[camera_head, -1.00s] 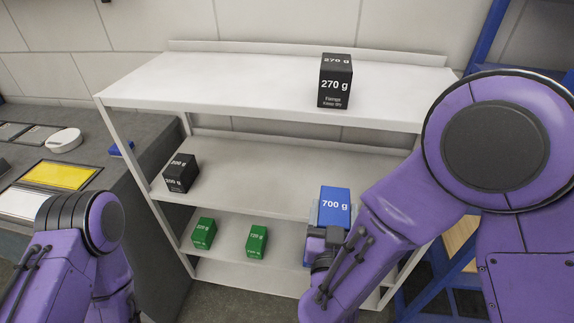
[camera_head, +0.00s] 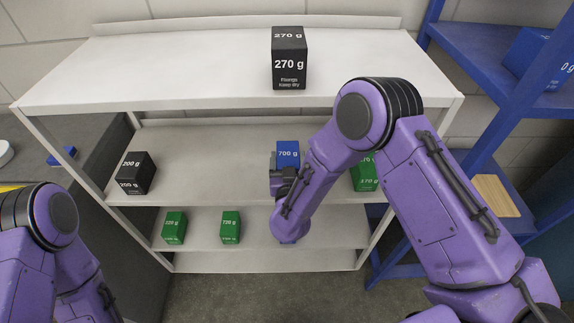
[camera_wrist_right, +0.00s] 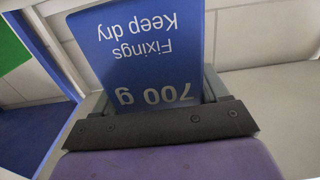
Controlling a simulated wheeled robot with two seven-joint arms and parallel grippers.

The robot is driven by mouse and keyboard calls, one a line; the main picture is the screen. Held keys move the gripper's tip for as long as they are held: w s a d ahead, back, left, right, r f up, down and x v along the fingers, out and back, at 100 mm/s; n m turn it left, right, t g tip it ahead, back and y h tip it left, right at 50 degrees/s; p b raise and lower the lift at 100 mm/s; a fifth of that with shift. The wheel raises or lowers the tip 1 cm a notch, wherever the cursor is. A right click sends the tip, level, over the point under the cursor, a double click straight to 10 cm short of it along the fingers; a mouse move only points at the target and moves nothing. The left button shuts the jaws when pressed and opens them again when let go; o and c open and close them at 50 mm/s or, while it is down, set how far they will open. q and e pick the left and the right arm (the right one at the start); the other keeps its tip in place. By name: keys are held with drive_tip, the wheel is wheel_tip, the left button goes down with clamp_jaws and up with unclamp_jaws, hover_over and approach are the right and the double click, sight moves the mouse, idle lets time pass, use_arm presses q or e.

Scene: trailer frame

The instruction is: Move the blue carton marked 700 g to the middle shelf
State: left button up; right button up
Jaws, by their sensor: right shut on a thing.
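The blue carton (camera_head: 288,152) marked 700 g is in my right gripper (camera_head: 282,180), at the height of the middle shelf (camera_head: 220,165) of the white rack. The carton looks upright; I cannot tell whether it touches the shelf. In the right wrist view the blue carton (camera_wrist_right: 145,50) fills the space beyond my right gripper (camera_wrist_right: 160,108), its lettering upside down. My right forearm hides part of the shelf. My left arm is at the lower left, its gripper out of view.
A black 200 g carton (camera_head: 135,173) is at the middle shelf's left, a half-hidden green carton (camera_head: 364,175) at its right. Two green cartons (camera_head: 174,227) (camera_head: 230,226) stand below. A black 270 g carton (camera_head: 289,58) is on top. A blue rack (camera_head: 500,165) stands right.

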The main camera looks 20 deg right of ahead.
drive_tip(key=shift+w+f, duration=0.2)
drive_tip(key=shift+w, duration=0.05)
wheel_tip(320, 180, down, 3)
drive_tip(key=shift+w+d+r, duration=0.1)
drive_tip(key=shift+r, duration=0.05)
drive_tip(key=shift+w+f, duration=0.15)
drive_tip(key=shift+f, duration=0.3)
